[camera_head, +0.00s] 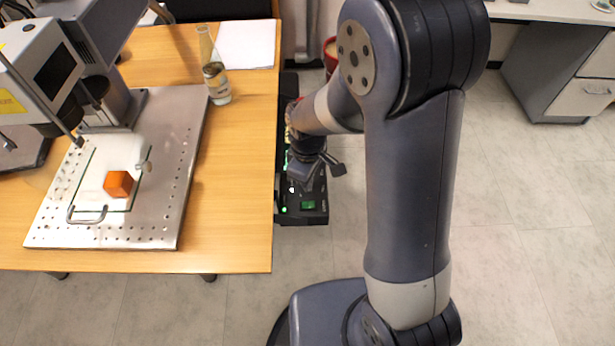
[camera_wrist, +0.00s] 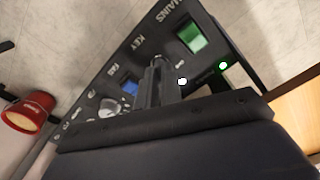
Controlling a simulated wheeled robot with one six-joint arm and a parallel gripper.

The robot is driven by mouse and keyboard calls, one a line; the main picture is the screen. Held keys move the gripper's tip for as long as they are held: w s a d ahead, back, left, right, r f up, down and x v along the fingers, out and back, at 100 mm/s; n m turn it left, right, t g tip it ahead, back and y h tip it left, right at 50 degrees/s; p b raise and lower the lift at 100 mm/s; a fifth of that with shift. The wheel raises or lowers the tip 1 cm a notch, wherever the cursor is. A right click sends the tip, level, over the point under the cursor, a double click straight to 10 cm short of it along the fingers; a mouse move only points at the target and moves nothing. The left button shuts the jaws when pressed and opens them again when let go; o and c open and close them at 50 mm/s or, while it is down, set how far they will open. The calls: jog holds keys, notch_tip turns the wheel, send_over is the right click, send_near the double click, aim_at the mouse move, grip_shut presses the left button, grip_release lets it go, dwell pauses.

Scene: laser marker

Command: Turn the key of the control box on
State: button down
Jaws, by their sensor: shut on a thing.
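The black control box (camera_head: 312,217) stands beside the right edge of the wooden table, partly hidden by my arm. In the wrist view its panel (camera_wrist: 215,25) is close, with "MAINS" and "KEY" lettering, a lit green switch (camera_wrist: 192,38), a blue button (camera_wrist: 130,88) and a round knob (camera_wrist: 109,107). My gripper (camera_head: 316,168) is over the box. In the wrist view its fingers (camera_wrist: 159,68) are closed together at the panel beside the "KEY" label. The key is hidden between the fingers, so its angle cannot be told.
A white light (camera_wrist: 182,82) and a green light (camera_wrist: 223,65) glow on the panel. A red object (camera_wrist: 28,112) stands near the box. Floor at right is clear.

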jog(key=shift+m, duration=1.6)
jog(key=c, duration=1.6)
grip_release()
notch_tip(320, 180, up, 11)
jog(key=shift+f+p, duration=0.1)
jog(key=shift+p, duration=0.85)
